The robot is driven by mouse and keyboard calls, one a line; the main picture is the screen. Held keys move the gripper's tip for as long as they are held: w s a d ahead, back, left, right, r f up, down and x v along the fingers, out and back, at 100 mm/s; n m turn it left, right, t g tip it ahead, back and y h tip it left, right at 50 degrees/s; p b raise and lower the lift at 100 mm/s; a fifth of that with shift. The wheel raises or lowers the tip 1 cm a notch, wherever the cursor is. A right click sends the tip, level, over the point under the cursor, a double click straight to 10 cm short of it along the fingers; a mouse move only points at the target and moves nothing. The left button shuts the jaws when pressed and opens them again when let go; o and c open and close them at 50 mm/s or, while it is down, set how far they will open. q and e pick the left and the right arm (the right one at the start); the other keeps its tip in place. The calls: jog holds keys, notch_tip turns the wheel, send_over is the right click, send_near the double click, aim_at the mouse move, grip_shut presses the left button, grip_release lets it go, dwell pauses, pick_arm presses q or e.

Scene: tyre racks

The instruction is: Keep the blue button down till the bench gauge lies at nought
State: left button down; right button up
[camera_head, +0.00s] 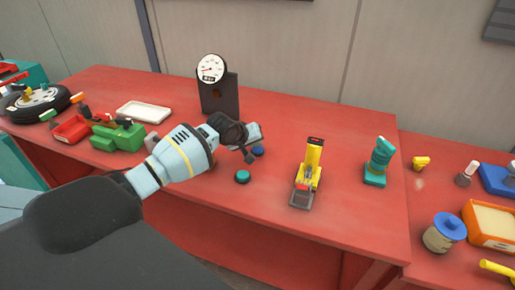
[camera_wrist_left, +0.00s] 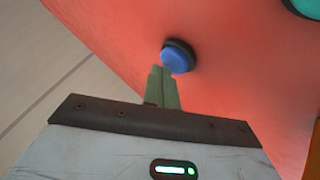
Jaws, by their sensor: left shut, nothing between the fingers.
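The bench gauge (camera_head: 211,69) is a round white dial with a dark rim on a dark stand at the back of the red bench. Its red needle points to the left side; the number is too small to read. The blue button (camera_head: 258,151) is on the bench top in front of the gauge, and shows as a blue cap in a dark ring in the left wrist view (camera_wrist_left: 178,56). My left gripper (camera_head: 250,158) is shut and empty. In the left wrist view its fingertips (camera_wrist_left: 162,70) are at the button's edge; I cannot tell whether they touch it.
A teal button (camera_head: 243,176) is close by, nearer the front edge. A yellow device (camera_head: 310,165) and a teal tool (camera_head: 379,162) stand to the right. A white tray (camera_head: 144,111) and a green device (camera_head: 118,136) are on the left.

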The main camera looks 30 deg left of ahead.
pick_arm(q)
jog(key=shift+f, duration=0.25)
pick_arm(e)
jog(key=shift+a, duration=0.1)
pick_arm(q)
jog(key=shift+f, duration=0.3)
dwell(0.5)
dwell(1.0)
dwell(0.6)
dwell(0.8)
dwell(0.8)
dwell(0.7)
